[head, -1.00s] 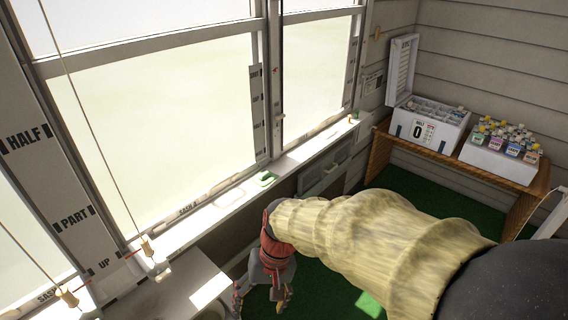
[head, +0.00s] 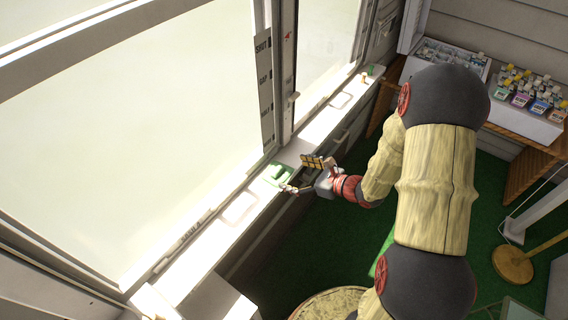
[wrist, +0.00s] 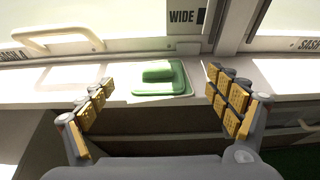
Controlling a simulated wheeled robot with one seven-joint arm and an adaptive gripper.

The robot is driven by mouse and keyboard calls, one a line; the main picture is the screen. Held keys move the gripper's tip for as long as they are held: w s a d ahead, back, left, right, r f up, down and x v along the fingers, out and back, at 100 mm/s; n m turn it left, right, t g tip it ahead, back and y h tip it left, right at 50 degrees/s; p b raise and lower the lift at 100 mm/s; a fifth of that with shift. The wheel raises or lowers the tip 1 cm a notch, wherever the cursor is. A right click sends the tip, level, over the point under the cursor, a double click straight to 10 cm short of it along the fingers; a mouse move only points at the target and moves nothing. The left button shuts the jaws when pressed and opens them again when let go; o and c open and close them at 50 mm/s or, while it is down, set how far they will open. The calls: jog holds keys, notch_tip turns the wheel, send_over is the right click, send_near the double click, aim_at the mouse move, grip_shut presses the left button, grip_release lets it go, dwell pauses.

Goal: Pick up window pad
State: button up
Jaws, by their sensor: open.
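The window pad, a green block on a flat green base, lies on the white window sill (head: 205,247). It shows in the head view (head: 277,174) and in the middle of the wrist view (wrist: 158,77). My gripper (head: 305,176) is at the sill's room-side edge, close to the pad. In the wrist view my gripper (wrist: 161,88) is open and empty, its yellow-padded fingers to the left and right. The pad lies ahead between them in the picture, apart from both. Nothing hides the pad in the wrist view.
A cream handle (wrist: 58,39) sits on the window sash at left. Small objects (head: 367,75) stand at the sill's far end. A wooden table (head: 512,145) at right holds a white box and several small bottles (head: 530,92). The green floor (head: 315,245) is open below.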

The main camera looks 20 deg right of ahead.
aim_at(280, 170)
jog(key=b+x, duration=0.2)
jog(key=x, duration=0.5)
jog(key=shift+w+a+f, duration=0.1)
jog(key=shift+a+f, duration=0.05)
jog(key=shift+a, duration=0.2)
jog(key=c, duration=0.3)
jog(key=c, duration=1.1)
jog(key=shift+c, duration=0.3)
